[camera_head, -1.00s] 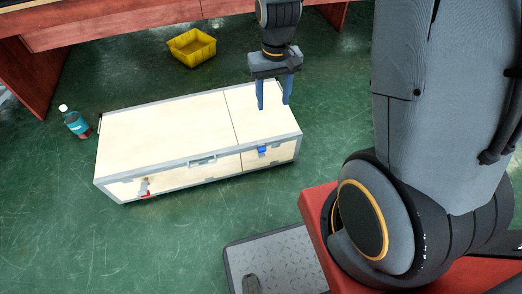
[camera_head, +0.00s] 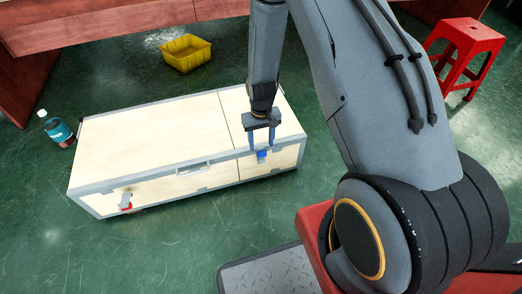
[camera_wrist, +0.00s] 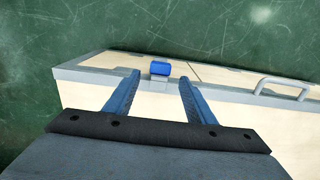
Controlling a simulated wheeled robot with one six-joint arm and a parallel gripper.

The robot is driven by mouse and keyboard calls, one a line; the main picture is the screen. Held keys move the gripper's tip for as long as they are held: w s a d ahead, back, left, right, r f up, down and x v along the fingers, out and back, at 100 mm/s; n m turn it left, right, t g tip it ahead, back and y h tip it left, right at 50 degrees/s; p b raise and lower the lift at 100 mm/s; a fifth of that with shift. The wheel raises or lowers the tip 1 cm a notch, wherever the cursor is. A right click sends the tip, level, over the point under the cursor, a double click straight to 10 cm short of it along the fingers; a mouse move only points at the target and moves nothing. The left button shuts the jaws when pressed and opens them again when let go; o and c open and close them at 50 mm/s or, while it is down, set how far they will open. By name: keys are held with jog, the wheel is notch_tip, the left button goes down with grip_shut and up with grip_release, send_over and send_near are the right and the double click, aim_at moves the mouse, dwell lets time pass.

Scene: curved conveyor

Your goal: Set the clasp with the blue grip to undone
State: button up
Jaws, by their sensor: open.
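A pale wooden case (camera_head: 150,135) with grey metal edging stands on the floor. The clasp with the blue grip (camera_head: 261,156) is on its front face, near the right end. In the wrist view the blue grip (camera_wrist: 160,68) shows ahead of and between my fingers. My gripper (camera_head: 261,148) is open and empty, its blue fingers close to the clasp, one to each side in the picture. I cannot tell whether they touch it. A second clasp with a red grip (camera_head: 126,205) is on the front face near the left end.
A grey handle (camera_head: 193,169) sits between the two clasps. A bottle (camera_head: 55,128) stands left of the case and a yellow bin (camera_head: 186,53) behind it. A red stool (camera_head: 464,52) is at the upper right.

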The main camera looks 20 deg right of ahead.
aim_at(262, 151)
jog(key=shift+f+b, duration=0.45)
jog(key=shift+f, duration=1.75)
jog(key=shift+c, duration=0.3)
grip_shut()
jog(key=shift+d, duration=0.1)
